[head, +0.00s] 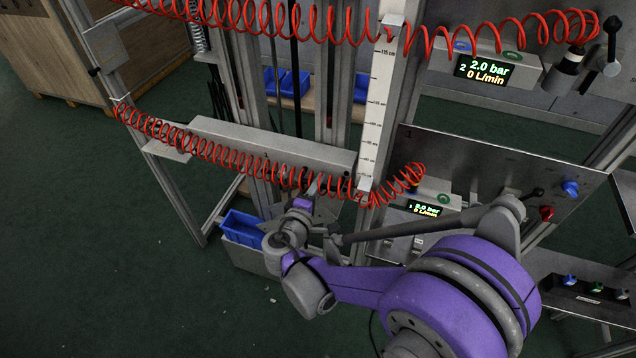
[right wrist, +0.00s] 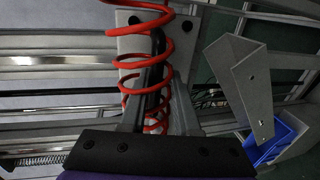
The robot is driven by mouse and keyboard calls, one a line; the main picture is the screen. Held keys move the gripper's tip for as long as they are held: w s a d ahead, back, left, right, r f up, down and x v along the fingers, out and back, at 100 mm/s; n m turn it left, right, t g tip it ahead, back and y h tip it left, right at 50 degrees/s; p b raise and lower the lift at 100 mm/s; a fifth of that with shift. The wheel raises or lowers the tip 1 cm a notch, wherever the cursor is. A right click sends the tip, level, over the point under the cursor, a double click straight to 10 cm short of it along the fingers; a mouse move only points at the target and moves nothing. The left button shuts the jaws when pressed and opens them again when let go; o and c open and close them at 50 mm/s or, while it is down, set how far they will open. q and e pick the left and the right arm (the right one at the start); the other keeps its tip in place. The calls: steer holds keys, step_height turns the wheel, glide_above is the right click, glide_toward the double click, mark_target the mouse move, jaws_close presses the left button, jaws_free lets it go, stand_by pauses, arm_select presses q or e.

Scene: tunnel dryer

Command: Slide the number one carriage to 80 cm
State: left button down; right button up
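The number one carriage is the lower grey panel (head: 475,165) marked 1, with a small lit display (head: 424,208), a red knob and a blue knob. A white vertical scale (head: 378,110) with cm marks stands to its left; 115 cm reads near the top, and the lower figures are too small to read surely. My right gripper (head: 318,188) is at the long grey crossbar's lower edge, partly hidden by the red coiled hose. In the right wrist view its fingers (right wrist: 158,105) stand either side of a dark bar; contact is unclear. My left gripper is not in view.
A second unit (head: 485,68) marked 2 hangs above, showing 2.0 bar. Red coiled hoses (head: 240,160) cross in front of the frame. A blue bin (head: 240,227) sits below left; a wooden crate (head: 85,50) stands behind. The green floor at left is clear.

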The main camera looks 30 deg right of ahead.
steer(key=o, duration=0.3)
steer(key=shift+o, duration=0.2)
steer(key=p+v, duration=0.1)
steer(key=v, duration=1)
